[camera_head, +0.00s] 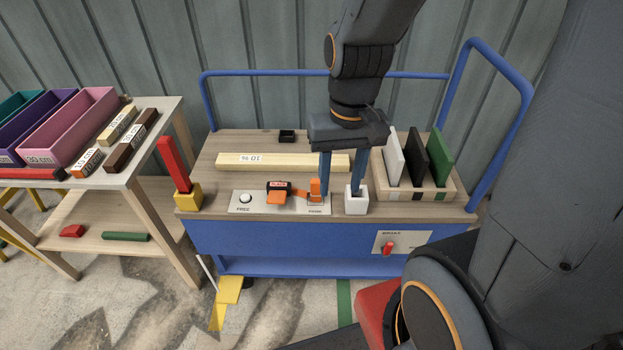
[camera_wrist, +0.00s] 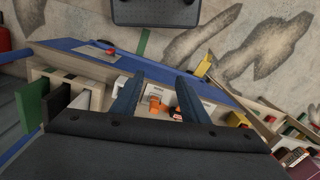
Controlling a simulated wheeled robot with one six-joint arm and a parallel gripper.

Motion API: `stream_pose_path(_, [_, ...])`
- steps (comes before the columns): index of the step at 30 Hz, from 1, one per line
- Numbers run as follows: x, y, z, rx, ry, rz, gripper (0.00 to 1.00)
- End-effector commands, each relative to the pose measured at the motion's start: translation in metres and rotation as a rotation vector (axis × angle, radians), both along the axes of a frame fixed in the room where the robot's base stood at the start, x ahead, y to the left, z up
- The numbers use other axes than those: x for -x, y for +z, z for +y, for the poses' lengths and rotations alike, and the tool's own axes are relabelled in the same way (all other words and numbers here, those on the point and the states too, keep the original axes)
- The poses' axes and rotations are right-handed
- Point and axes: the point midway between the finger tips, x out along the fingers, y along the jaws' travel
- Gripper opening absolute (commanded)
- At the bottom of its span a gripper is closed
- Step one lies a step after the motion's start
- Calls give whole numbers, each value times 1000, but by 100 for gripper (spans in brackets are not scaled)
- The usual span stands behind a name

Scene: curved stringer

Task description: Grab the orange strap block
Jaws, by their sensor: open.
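A small orange strap block (camera_head: 315,188) stands at the right end of a pale plate on the blue cart's top. An orange strap (camera_head: 278,196) with a black and red labelled part lies left of it on the same plate. My gripper (camera_head: 341,190) is open and points down, its blue fingers apart. In the head view its left finger is just right of the block, and its right finger is over a white cup (camera_head: 357,203). In the wrist view the orange block (camera_wrist: 156,103) shows between the fingers (camera_wrist: 160,80). I cannot tell whether they touch it.
A long pale wooden bar (camera_head: 300,162) lies behind the plate. A rack with white, black and green panels (camera_head: 440,155) stands at right. A red post in a yellow base (camera_head: 188,198) stands at left. A blue rail (camera_head: 240,73) edges the cart. A side table with trays (camera_head: 150,101) is farther left.

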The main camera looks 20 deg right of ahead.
Motion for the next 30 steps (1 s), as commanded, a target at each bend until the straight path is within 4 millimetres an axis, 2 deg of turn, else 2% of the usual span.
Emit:
stream_pose_path(5, [-35,-11,5,-95,-357,49,41])
stream_pose_path(10, [-81,-37,4,-194,-813,116,41])
stream_pose_path(15, [-121,-71,-9,-271,-1252,187,41])
stream_pose_path(18, [-139,-90,-19,-303,-1461,222,41])
stream_pose_path(24, [-157,-114,-34,-338,-1704,263,41])
stream_pose_path(30, [-162,-131,-31,-343,-1752,272,41])
